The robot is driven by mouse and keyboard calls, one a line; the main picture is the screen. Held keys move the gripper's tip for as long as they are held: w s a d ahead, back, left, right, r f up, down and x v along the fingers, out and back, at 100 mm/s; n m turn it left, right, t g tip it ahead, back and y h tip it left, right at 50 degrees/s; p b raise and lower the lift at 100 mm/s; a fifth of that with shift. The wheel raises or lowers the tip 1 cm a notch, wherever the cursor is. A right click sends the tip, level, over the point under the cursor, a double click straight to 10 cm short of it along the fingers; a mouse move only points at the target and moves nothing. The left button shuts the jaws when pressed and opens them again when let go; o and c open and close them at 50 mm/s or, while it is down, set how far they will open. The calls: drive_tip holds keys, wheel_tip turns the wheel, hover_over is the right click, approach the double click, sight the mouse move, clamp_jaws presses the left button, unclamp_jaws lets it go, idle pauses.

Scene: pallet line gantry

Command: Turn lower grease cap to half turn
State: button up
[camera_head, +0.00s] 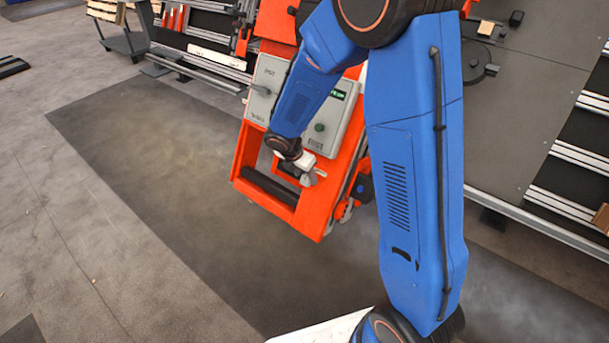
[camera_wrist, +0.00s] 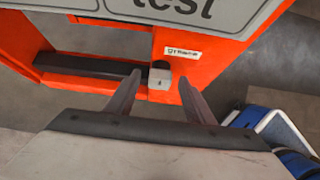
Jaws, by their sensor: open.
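A small light grey cap-like block (camera_wrist: 160,78) sits on the orange frame in the wrist view, below a small white label (camera_wrist: 182,53). It looks like the grease cap; I cannot tell its turn angle, and no second cap shows. My gripper (camera_wrist: 160,80) is open, one finger to each side of the block in the picture. I cannot tell whether either finger touches it. In the head view my gripper (camera_head: 311,176) is at the orange frame (camera_head: 317,213), below the grey control box; the cap cannot be made out there.
A dark horizontal bar (camera_wrist: 92,66) runs left of the block across the frame's opening. A grey panel marked "test" (camera_wrist: 180,10) is above it. The grey control box (camera_head: 266,83) has a green display and knobs. Open floor (camera_head: 150,190) lies left of the frame.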

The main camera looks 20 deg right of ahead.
drive_tip(key=c, duration=1)
drive_tip(key=shift+c, duration=0.2)
drive_tip(key=shift+d, duration=0.1)
drive_tip(key=shift+s+d+m+t+y, duration=0.15)
drive_tip(key=shift+m+t+y, duration=0.1)
drive_tip(key=shift+m+t, duration=0.25)
drive_tip(key=shift+s+d+m+t+y, duration=0.1)
drive_tip(key=shift+m+t+y, duration=0.15)
drive_tip(key=shift+m+t, duration=0.25)
drive_tip(key=shift+s+m+t, duration=0.15)
drive_tip(key=shift+m+t, duration=0.25)
drive_tip(key=shift+m, duration=0.1)
drive_tip(key=o, duration=1)
drive_tip(key=shift+o, duration=0.2)
